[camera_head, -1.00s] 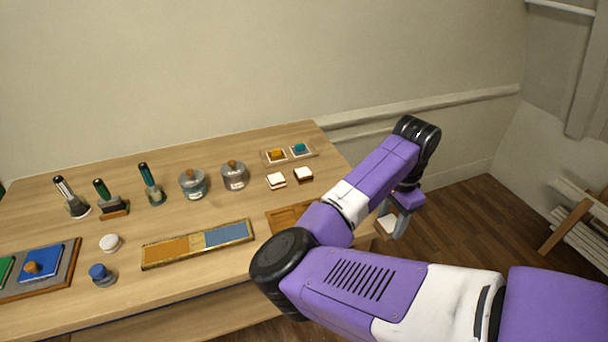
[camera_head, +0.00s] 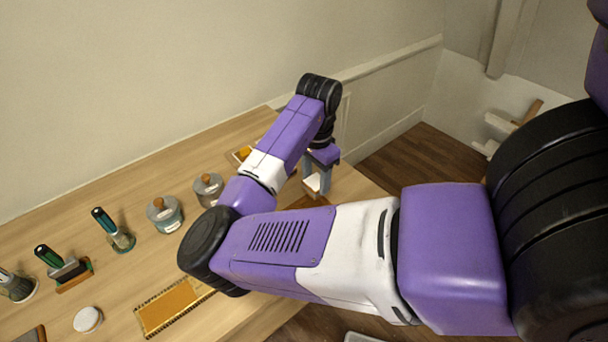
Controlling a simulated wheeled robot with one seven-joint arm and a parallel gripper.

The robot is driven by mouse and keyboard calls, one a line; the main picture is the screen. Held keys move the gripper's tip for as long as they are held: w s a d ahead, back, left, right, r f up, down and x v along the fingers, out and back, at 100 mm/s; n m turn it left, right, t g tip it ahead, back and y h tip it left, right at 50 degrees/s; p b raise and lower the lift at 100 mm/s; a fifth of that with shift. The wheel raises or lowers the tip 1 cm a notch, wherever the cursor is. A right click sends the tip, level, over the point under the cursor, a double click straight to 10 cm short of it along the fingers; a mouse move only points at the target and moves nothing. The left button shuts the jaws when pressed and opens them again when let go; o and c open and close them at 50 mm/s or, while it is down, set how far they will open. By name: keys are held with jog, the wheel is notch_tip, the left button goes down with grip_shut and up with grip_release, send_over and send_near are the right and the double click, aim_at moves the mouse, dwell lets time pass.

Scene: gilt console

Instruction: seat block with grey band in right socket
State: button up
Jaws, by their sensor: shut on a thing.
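My gripper (camera_head: 318,181) is at the right end of the table, pointing down, with its jaws shut on a small pale-topped block (camera_head: 312,184). The block shows between the fingers; I cannot make out a grey band on it. A strip of a brown wooden tray (camera_head: 312,202) shows just below the gripper, mostly hidden by my arm. I cannot see a right socket clearly. The gripper seems to be above the tabletop, but the gap is hard to judge.
Behind my arm, an orange piece in a small tray (camera_head: 243,153) partly shows. Two knobbed glass jars (camera_head: 165,214) (camera_head: 208,190) stand left of my arm. Green-handled tools (camera_head: 118,236) (camera_head: 65,272), a white round lid (camera_head: 88,319) and a gold-framed tray (camera_head: 170,306) are further left and front.

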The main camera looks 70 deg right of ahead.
jog(key=shift+f+b, duration=2.9)
jog(key=shift+f, duration=0.85)
jog(key=shift+f, duration=0.15)
jog(key=o, duration=1.5)
jog(key=shift+c, duration=0.2)
jog(key=shift+r+b, duration=0.45)
jog(key=shift+r, duration=3.45)
